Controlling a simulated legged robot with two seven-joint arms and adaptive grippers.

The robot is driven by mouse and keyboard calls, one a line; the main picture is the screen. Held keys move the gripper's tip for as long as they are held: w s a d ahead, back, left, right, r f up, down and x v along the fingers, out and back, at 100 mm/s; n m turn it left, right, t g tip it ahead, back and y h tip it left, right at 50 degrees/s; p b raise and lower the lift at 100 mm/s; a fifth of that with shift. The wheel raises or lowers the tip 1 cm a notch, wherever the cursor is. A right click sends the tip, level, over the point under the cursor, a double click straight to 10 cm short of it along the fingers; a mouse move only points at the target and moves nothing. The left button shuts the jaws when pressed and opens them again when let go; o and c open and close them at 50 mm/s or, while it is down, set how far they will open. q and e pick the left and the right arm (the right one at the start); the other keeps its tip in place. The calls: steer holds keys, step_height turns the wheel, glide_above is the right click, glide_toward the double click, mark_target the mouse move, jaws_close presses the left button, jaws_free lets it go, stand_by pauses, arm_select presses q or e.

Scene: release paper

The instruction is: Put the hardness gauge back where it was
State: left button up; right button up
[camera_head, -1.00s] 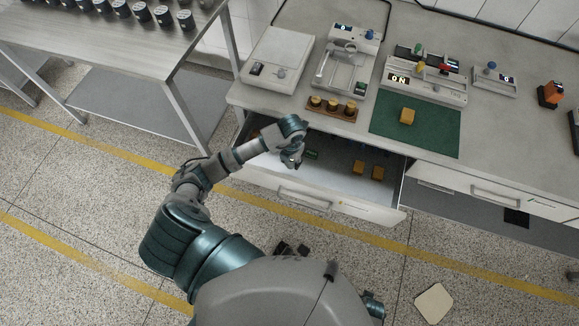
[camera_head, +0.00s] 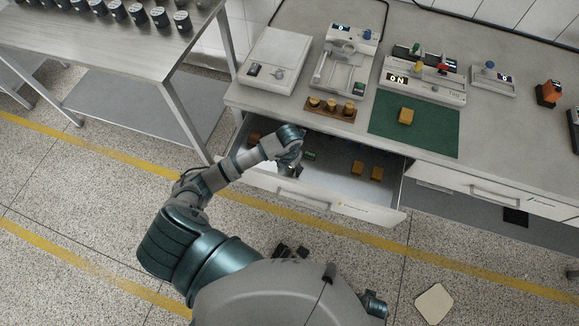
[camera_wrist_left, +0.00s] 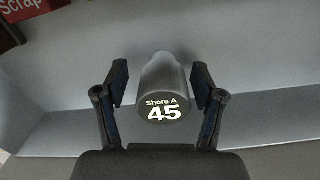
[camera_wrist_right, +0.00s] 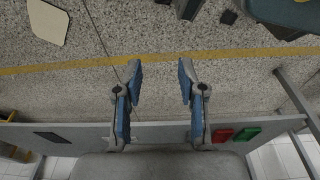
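The hardness gauge (camera_wrist_left: 166,88) is a grey cylinder whose face reads "Shore A 45" in the left wrist view. It is between the fingers of my left gripper (camera_wrist_left: 160,90), with small gaps visible on both sides. The left gripper (camera_head: 293,170) is open and reaches down into the open drawer (camera_head: 335,150). In the head view I cannot clearly make out the gauge beside the gripper. My right gripper (camera_wrist_right: 160,85) is open and empty, above the floor.
Orange blocks (camera_head: 376,173) and a small green item (camera_head: 311,154) lie in the drawer. A red "Scrap" item (camera_wrist_left: 20,10) is at top left.

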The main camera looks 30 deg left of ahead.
arm_select(q)
step_height(320, 180, up, 12)
steer(key=shift+d+r+p, duration=0.1)
steer(key=shift+r+p, duration=0.05)
steer(key=shift+p, duration=0.65)
arm_select(e)
steer(key=s+f, duration=0.2)
steer(key=f, duration=0.1)
steer(key=shift+s+d+f, duration=0.2)
steer(key=shift+f, duration=0.1)
